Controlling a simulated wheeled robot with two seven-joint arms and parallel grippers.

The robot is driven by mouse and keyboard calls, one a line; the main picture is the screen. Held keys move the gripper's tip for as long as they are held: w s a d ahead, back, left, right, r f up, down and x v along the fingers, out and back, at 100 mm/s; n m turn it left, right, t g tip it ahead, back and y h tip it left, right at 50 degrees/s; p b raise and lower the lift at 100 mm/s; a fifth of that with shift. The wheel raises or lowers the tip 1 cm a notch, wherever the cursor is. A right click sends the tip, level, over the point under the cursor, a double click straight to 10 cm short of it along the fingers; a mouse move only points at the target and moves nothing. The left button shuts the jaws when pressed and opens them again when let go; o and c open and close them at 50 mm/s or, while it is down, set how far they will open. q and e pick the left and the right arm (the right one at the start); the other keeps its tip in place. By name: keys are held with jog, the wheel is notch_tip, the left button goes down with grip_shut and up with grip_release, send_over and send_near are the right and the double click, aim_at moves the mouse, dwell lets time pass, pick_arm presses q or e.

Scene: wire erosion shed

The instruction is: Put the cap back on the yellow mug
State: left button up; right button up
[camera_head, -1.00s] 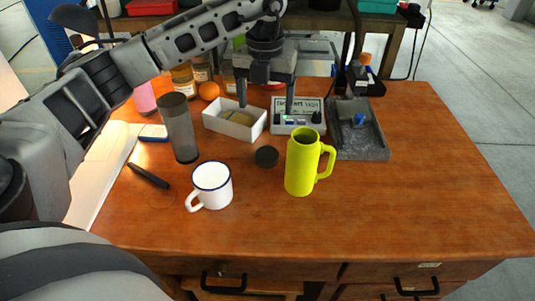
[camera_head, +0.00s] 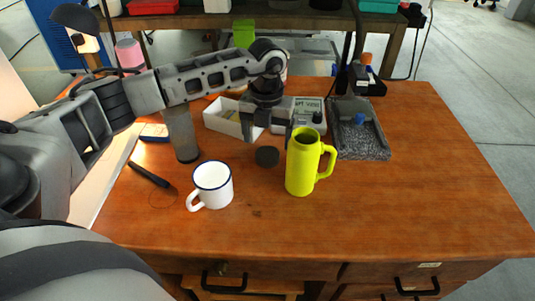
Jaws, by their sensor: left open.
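The yellow mug (camera_head: 302,164) stands upright on the wooden table, its handle to the right and its top uncovered. A dark round cap (camera_head: 267,156) lies flat on the table just left of the mug. My left gripper (camera_head: 268,140) is open and empty, pointing down above the cap, with one finger on either side of it in the picture. Its right finger appears close to the mug's rim; I cannot tell whether they touch. My right gripper does not show.
A white enamel mug (camera_head: 212,186) stands front left, near a black marker (camera_head: 149,174). A grey tumbler (camera_head: 183,139) is partly behind my arm. A white box (camera_head: 221,117), a meter (camera_head: 309,113) and a grey tray (camera_head: 360,143) stand behind. The table's right side is clear.

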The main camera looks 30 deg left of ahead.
aim_at(268, 152)
pick_arm(q)
notch_tip(268, 152, down, 4)
jog(key=shift+w+f, duration=0.1)
jog(key=shift+d, duration=0.1)
jog(key=c, duration=1)
jog(key=shift+c, duration=0.2)
notch_tip(268, 152, up, 10)
